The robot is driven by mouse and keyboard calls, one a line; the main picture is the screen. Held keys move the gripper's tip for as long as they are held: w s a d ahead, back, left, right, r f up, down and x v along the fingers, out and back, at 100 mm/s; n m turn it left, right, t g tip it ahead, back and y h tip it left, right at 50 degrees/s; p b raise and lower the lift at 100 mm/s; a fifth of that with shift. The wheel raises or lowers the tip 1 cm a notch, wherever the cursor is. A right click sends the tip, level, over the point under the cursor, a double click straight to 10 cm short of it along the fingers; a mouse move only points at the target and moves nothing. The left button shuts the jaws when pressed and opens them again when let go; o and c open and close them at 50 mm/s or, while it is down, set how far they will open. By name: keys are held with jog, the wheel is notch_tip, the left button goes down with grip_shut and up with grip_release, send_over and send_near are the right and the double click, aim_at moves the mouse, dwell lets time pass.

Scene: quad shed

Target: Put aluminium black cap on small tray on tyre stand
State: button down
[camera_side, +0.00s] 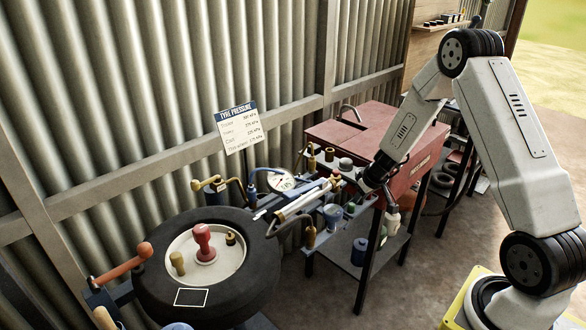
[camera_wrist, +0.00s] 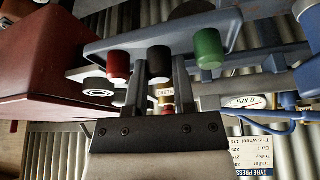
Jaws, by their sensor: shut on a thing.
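A black cap (camera_wrist: 160,60) stands in the wrist view between the two fingers of my gripper (camera_wrist: 158,78), which is shut on it. The cap is still at a blue-grey rack (camera_wrist: 150,32), between a red cap (camera_wrist: 117,65) and a green cap (camera_wrist: 208,48). Whether it touches the rack is unclear. In the side view my gripper is small among the tools beside the red cabinet, and the cap cannot be made out. The tyre (camera_side: 152,290) lies flat at lower left. A dark, white-edged rectangle (camera_side: 190,297) on its near side may be the small tray.
The tyre's pale hub (camera_side: 222,268) carries a red knob (camera_side: 204,243), a yellowish peg (camera_side: 177,263) and a small dark fitting. A pressure gauge (camera_side: 281,180), hoses and metal rods lie between tyre and gripper. The red cabinet (camera_side: 345,135) stands behind.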

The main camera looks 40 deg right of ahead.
jog(key=shift+f, duration=0.3)
jog(key=c, duration=0.7)
grip_release()
jog(key=shift+r, duration=0.15)
jog(key=shift+s+r, duration=0.15)
jog(key=shift+r, duration=0.35)
jog(key=shift+v, duration=5.5)
jog(key=shift+a, duration=0.1)
